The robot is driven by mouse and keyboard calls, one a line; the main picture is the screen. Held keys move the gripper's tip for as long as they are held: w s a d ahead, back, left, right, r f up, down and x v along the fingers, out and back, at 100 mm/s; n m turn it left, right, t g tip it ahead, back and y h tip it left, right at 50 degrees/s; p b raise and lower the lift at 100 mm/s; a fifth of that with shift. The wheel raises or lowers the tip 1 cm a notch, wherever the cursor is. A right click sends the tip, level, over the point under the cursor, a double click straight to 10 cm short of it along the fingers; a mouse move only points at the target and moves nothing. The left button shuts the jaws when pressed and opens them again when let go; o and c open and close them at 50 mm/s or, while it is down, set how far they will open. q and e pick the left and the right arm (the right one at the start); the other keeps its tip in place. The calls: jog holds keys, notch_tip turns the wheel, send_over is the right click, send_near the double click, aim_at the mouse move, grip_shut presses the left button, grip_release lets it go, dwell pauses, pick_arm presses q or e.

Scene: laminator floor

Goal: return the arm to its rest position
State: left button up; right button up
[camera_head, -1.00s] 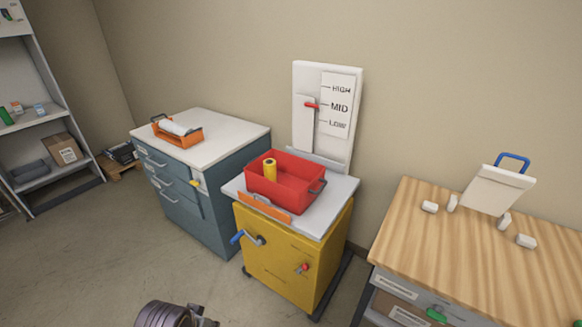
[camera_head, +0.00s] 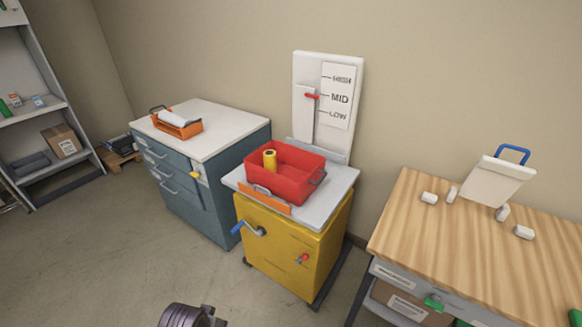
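A dark, ridged part of my own arm (camera_head: 187,316) shows at the bottom edge, left of centre, in the head view. It stands over the grey floor in front of the yellow cabinet (camera_head: 285,255). The rest of that arm is cut off by the frame. No gripper fingers can be made out for either arm. Nothing held is visible.
A red bin (camera_head: 290,190) with a yellow roll (camera_head: 269,160) stands on the yellow cabinet. A blue-grey drawer cabinet (camera_head: 205,195) bears an orange tray (camera_head: 185,128). A wooden table (camera_head: 440,235) stands right.

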pick_arm(q)
jog(key=s+f+g, duration=0.1)
jog(key=s+f, duration=0.2)
jog(key=f, duration=1.1)
jog(key=s+f, duration=0.4)
jog(key=f, duration=1)
jog(key=s+a+f, duration=0.2)
jog(key=s+f, duration=0.6)
jog(key=s, duration=0.1)
jog(key=s+a+f+g, duration=0.1)
jog(key=s+a+f, duration=0.1)
jog(key=s+f, duration=0.5)
jog(key=s, duration=0.3)
jog(key=shift+s+a+f, duration=0.2)
jog(key=shift+s+f, duration=0.1)
jog(key=shift+f, duration=0.05)
